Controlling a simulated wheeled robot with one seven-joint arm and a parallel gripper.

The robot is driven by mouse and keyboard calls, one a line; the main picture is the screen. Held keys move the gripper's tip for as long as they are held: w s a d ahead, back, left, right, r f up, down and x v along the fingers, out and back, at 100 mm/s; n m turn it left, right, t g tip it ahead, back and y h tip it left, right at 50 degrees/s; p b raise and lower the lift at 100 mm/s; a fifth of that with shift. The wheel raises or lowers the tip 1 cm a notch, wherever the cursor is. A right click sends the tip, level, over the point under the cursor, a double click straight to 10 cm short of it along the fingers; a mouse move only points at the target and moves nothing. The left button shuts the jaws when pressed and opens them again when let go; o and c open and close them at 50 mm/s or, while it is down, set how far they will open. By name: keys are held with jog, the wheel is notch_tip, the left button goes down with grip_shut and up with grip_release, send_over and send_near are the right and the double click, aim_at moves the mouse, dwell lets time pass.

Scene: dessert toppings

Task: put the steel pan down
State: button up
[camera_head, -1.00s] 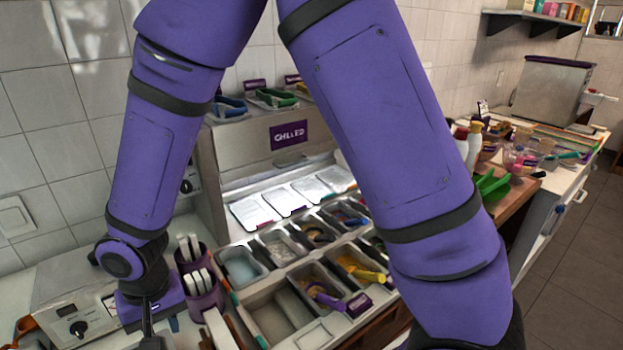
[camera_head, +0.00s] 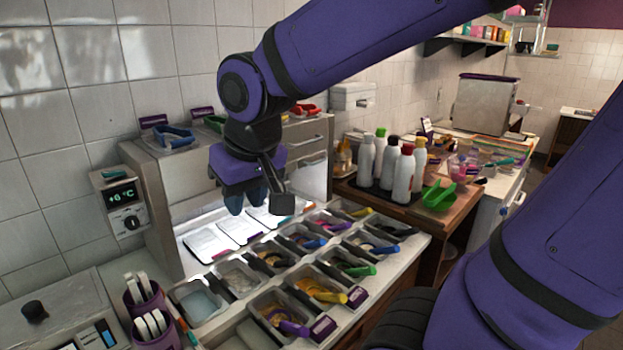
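My gripper (camera_head: 246,198) hangs fingers-down over the back part of the toppings counter, in front of the chilled cabinet. Its two dark fingertips stand apart, and I see no pan between them. Several steel pans sit in rows in the counter below, apart from the gripper. A pan with pale blue contents (camera_head: 199,303) is at the left, and one with a purple-handled scoop (camera_head: 278,316) is at the front. I cannot tell which pan the task means.
Purple utensil cups (camera_head: 146,300) stand at the lower left. The chilled cabinet (camera_head: 160,190) rises behind the pans, with coloured scoops on top.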

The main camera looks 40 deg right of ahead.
jog(key=s+d+r+t, duration=0.1)
jog(key=s+d+r, duration=0.2)
jog(key=s+d, duration=0.3)
jog(key=shift+s+r, duration=0.35)
jog(key=shift+s, duration=0.9)
jog(key=shift+d, duration=0.15)
